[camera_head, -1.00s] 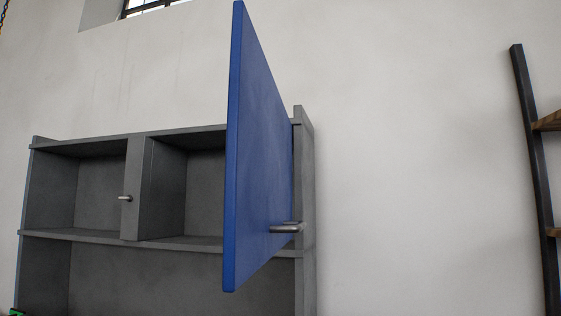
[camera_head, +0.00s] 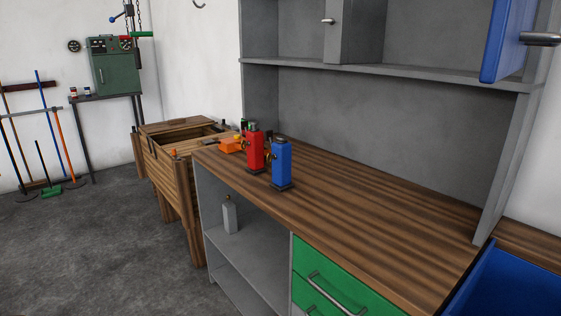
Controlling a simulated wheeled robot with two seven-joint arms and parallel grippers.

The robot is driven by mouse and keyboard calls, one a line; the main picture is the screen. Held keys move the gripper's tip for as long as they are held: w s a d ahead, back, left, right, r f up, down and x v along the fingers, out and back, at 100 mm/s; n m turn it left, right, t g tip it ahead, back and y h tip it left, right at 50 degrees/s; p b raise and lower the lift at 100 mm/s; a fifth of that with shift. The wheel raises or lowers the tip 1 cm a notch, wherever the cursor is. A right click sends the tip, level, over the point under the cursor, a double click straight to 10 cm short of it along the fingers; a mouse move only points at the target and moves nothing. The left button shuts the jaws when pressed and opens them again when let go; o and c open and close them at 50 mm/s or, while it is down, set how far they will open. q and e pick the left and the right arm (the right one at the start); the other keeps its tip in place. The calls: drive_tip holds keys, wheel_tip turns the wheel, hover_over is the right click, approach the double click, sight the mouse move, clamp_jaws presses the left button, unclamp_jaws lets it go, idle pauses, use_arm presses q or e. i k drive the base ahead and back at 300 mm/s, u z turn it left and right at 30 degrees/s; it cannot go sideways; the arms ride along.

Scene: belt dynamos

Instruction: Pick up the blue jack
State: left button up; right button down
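The blue jack (camera_head: 281,163) stands upright on the brown wooden worktop (camera_head: 360,215), near its left end. It has a dark base and a dark cap. A red jack (camera_head: 254,150) stands upright just to its left and slightly behind, close beside it. Neither of my grippers shows in the head view.
An orange item (camera_head: 231,146) lies behind the red jack. A grey shelf unit (camera_head: 390,130) rises at the back, with an open blue door (camera_head: 508,40) at upper right. A green drawer (camera_head: 335,285) is below. The worktop right of the jacks is clear.

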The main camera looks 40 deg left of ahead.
sight(282, 167)
drive_tip(key=u, duration=2.6)
drive_tip(key=i, duration=2.1)
drive_tip(key=z, duration=1.75)
